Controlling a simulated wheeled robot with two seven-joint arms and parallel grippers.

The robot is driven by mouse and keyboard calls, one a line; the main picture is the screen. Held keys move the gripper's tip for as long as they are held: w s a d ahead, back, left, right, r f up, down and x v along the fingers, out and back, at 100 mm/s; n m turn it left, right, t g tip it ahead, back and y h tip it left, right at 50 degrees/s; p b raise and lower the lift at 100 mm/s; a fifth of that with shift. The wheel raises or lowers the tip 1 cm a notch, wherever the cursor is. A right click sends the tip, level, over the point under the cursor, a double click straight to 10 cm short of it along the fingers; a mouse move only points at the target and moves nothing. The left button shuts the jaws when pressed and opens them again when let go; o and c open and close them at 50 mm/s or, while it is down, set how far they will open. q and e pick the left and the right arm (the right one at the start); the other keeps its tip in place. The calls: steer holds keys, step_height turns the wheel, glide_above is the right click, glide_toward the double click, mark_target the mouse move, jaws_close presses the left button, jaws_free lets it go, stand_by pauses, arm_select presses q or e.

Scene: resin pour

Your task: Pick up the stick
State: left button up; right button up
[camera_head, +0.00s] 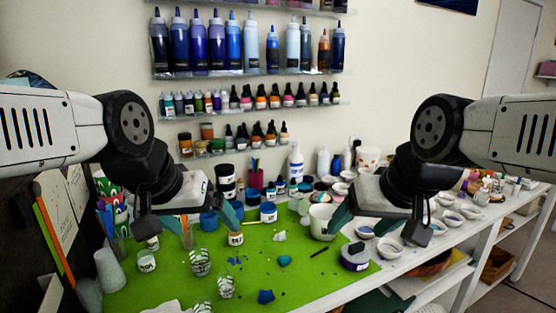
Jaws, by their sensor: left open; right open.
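A thin dark stick (320,252) lies on the green mat (325,275), right of the middle, near a white jar with a purple band (355,257). My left gripper (187,223) is open over the left part of the mat, apart from the stick. My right gripper (380,224) is open above the right side, closer to the stick but not touching it. Nothing shows held in either gripper. The grippers hide parts of the jars and cups behind them.
Several patterned glasses (200,262) and blue lumps (266,297) stand or lie on the mat. A white cup (322,222) stands behind the stick. Small bowls (389,248) crowd the right side. Wall shelves (250,73) hold bottles. The mat's front right is mostly clear.

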arm_select(q)
steer(key=c, duration=0.3)
steer(key=w, duration=0.2)
steer(key=w+a, duration=0.1)
steer(key=shift+a+r+n+g, duration=0.1)
steer(key=shift+r+n+g, duration=0.2)
steer(key=shift+r+g, duration=0.1)
steer(key=c, duration=0.7)
steer(key=n+g+y, duration=0.2)
steer(key=n+g, duration=0.3)
glide_above(184, 218)
step_height(184, 218, down, 10)
steer(key=shift+c, duration=0.2)
steer(key=shift+w+f, duration=0.15)
steer(key=shift+f, duration=4.1)
